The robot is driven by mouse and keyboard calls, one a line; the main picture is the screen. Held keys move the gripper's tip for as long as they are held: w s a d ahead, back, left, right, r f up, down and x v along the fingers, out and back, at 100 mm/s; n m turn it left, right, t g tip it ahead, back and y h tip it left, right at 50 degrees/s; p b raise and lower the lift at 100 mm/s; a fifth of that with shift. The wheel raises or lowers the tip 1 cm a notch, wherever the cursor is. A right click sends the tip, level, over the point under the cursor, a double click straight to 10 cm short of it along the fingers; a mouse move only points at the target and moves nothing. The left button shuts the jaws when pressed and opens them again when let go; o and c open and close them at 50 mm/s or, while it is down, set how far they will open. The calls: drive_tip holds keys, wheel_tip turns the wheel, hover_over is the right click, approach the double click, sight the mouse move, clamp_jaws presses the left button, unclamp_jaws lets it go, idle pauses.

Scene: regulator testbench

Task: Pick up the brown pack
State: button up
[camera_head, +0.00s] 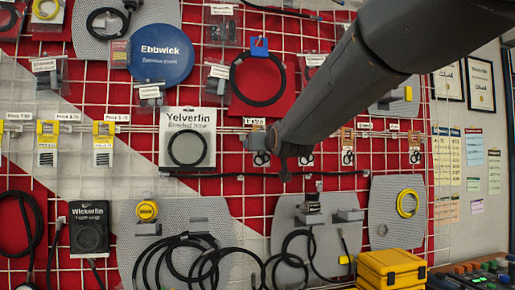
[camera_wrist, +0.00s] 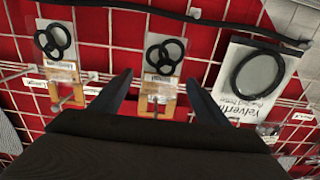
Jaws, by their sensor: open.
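A brown pack (camera_wrist: 158,98), a tan card with a clear bag of black rings, hangs from a peg in the wrist view. It lies between the two spread fingers of my gripper (camera_wrist: 158,78), with space on both sides. In the head view my gripper (camera_head: 252,142) is at the wall grid just right of the Yelverfin pack and partly covers the brown pack (camera_head: 261,158). I cannot tell whether the fingers touch it. A similar brown pack (camera_wrist: 66,92) hangs to the left in the wrist view. More brown packs (camera_head: 348,140) hang to the right in the head view.
The white Yelverfin pack (camera_wrist: 250,75) hangs close beside my gripper. A black cable (camera_head: 258,84) hangs above. A thin black strip (camera_head: 335,174) runs below along the grid. Looped cables (camera_head: 190,262) and yellow boxes (camera_head: 391,268) are lower down.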

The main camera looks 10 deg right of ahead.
drive_tip(key=shift+w, duration=0.5)
drive_tip(key=c, duration=1.1)
drive_tip(key=shift+r+b, duration=0.35)
drive_tip(key=shift+r, duration=0.4)
drive_tip(key=s+p, duration=1.3)
drive_tip(key=s, duration=0.5)
